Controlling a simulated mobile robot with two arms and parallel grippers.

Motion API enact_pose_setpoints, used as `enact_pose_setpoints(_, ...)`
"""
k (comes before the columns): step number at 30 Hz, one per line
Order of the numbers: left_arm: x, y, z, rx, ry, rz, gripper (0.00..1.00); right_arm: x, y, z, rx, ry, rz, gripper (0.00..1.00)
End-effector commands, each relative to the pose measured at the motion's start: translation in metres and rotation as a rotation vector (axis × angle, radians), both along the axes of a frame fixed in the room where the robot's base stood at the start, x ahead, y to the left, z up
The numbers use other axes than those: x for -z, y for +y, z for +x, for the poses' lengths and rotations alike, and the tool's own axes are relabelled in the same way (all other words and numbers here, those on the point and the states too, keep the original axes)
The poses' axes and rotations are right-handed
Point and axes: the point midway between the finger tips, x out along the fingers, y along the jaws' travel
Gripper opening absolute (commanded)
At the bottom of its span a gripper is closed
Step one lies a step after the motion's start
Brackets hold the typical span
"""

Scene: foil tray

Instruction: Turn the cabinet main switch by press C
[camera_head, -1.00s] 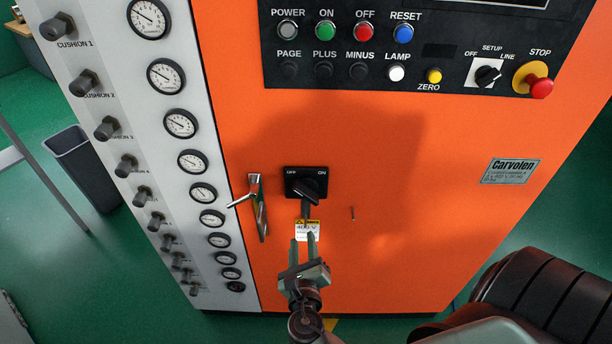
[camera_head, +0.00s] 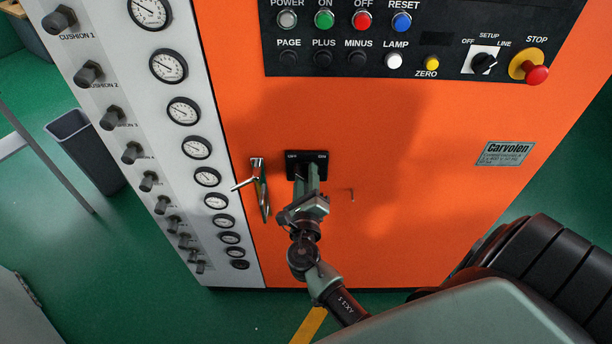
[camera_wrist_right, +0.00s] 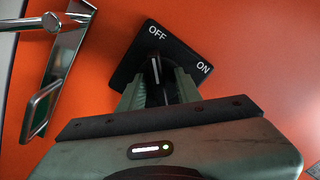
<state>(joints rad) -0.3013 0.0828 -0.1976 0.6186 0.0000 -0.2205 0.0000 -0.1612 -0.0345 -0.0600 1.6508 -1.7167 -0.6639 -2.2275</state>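The cabinet main switch is a black plate (camera_head: 321,157) marked OFF and ON on the orange cabinet front. In the right wrist view its knob (camera_wrist_right: 154,70) has a white mark toward the OFF side. My right gripper (camera_head: 306,171) is at the switch, with its fingers on either side of the knob and hiding most of it. In the right wrist view the fingers (camera_wrist_right: 160,85) stand apart around the knob, and I see no clear grip on it. My left gripper is not in view.
A chrome door handle (camera_head: 261,188) stands out just left of the switch. Above is a black button panel (camera_head: 440,45); gauges (camera_head: 183,111) and knobs line the left. A grey bin (camera_head: 88,150) stands on the floor.

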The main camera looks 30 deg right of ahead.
Motion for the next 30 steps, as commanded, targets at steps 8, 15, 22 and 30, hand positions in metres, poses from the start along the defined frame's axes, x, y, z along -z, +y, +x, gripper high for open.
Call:
enact_pose_setpoints(8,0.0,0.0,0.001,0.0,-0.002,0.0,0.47,0.0,0.0,0.0,-0.001,0.001,0.0,0.0)
enact_pose_setpoints(15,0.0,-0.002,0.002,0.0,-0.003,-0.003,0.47,0.0,0.001,0.0,-0.001,-0.003,0.006,0.0)
enact_pose_setpoints(22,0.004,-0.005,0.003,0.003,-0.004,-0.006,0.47,0.001,0.0,0.0,-0.001,-0.045,0.064,0.0)
enact_pose_setpoints(30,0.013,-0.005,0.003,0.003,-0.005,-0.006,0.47,0.002,0.0,-0.001,-0.002,-0.159,0.232,0.0)
